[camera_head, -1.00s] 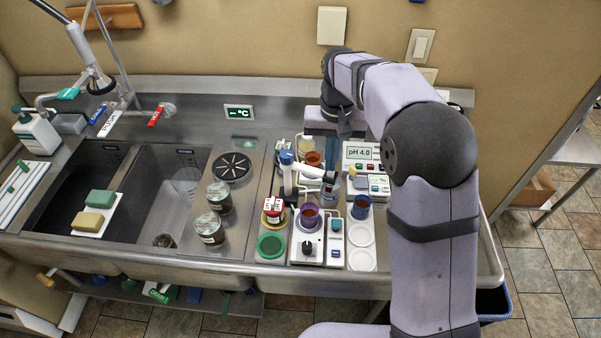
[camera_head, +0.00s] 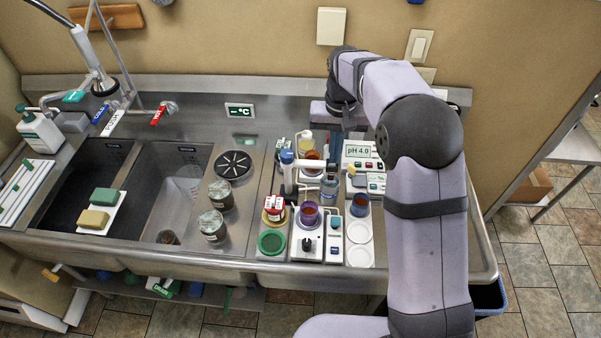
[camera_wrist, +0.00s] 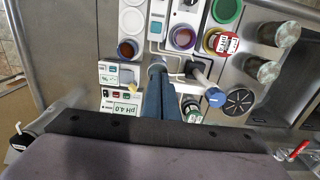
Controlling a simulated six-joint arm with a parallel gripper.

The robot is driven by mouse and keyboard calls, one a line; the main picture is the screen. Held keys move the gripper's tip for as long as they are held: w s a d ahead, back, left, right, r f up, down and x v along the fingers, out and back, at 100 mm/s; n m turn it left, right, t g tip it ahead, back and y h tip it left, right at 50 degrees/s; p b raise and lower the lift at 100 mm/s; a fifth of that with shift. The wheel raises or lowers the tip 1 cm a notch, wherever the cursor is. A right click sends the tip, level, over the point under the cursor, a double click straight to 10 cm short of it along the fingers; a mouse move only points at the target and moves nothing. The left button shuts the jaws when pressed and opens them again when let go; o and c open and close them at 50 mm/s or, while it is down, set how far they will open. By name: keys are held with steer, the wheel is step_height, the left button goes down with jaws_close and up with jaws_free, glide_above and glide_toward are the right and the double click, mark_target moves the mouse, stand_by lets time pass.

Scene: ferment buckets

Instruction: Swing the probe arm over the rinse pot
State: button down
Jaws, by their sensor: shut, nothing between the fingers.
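The probe arm (camera_head: 309,164) is a white bar reaching right from a blue-capped post (camera_head: 287,160). The post's blue cap (camera_wrist: 215,98) also shows in the wrist view. The bar's right end is above or close to a clear vessel (camera_head: 328,188); I cannot tell whether this vessel is the rinse pot. My gripper (camera_wrist: 157,62) is shut and empty, with its blue fingers pointing down beside the bar's end. Contact is unclear. In the head view the fingers (camera_head: 335,150) are partly hidden among the items.
A purple cup (camera_head: 309,215) stands on a white stirrer in front of the bar. A blue cup (camera_head: 360,205) is to the right, a pH meter (camera_head: 359,152) behind it. An orange-brown cup (camera_head: 311,158) is behind the bar. Jars (camera_head: 212,225) stand left.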

steer(key=shift+s+a, duration=0.2)
steer(key=shift+s, duration=0.4)
steer(key=shift+r, duration=0.15)
steer(key=shift+r+p, duration=1.1)
steer(key=shift+r, duration=1.75)
steer(key=shift+d, duration=0.1)
